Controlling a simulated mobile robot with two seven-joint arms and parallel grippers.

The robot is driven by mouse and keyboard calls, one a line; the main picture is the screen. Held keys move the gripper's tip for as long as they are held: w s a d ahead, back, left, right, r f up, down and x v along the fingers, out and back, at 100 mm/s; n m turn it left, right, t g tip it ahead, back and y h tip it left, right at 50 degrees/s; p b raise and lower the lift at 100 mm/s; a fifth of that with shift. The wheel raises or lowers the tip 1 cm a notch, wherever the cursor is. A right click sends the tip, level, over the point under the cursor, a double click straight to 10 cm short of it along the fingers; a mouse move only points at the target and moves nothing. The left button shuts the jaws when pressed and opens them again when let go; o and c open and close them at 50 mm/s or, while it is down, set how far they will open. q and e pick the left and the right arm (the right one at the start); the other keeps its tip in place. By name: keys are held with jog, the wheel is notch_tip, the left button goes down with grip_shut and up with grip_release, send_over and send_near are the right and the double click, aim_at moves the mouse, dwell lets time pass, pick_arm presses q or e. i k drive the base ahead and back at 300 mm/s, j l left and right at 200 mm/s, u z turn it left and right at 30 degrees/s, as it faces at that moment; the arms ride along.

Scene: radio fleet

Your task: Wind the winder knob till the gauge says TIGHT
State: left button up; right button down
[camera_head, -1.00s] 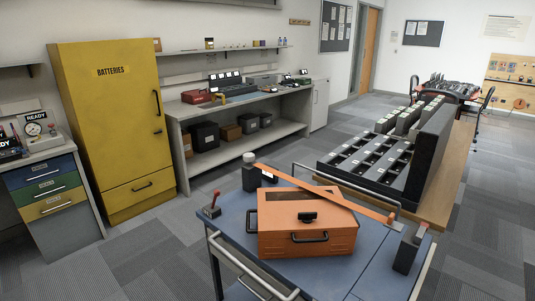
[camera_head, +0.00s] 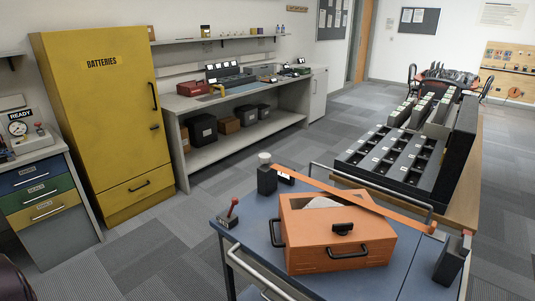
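A black post with a grey round knob on top (camera_head: 265,158) stands at the back left corner of the blue cart top; I take it for the winder knob. A small black and white plate (camera_head: 286,178) beside it may be the gauge, but its wording is too small to read. An orange strap (camera_head: 410,220) runs from there across the orange case (camera_head: 340,256) to a dark block (camera_head: 451,262) at the right. The case has black handles and a pale patch in its top. Neither of my grippers is in view.
A small red-handled lever (camera_head: 231,210) stands on the cart's left edge. Metal rails (camera_head: 262,272) border the blue cart (camera_head: 255,222). A long bench with black trays (camera_head: 392,160) stands behind right. A yellow battery cabinet (camera_head: 100,130) is left. A READY gauge stand (camera_head: 30,135) sits far left.

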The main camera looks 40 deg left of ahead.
aim_at(263, 158)
jog(key=j+z, duration=0.15)
jog(key=j, duration=1.55)
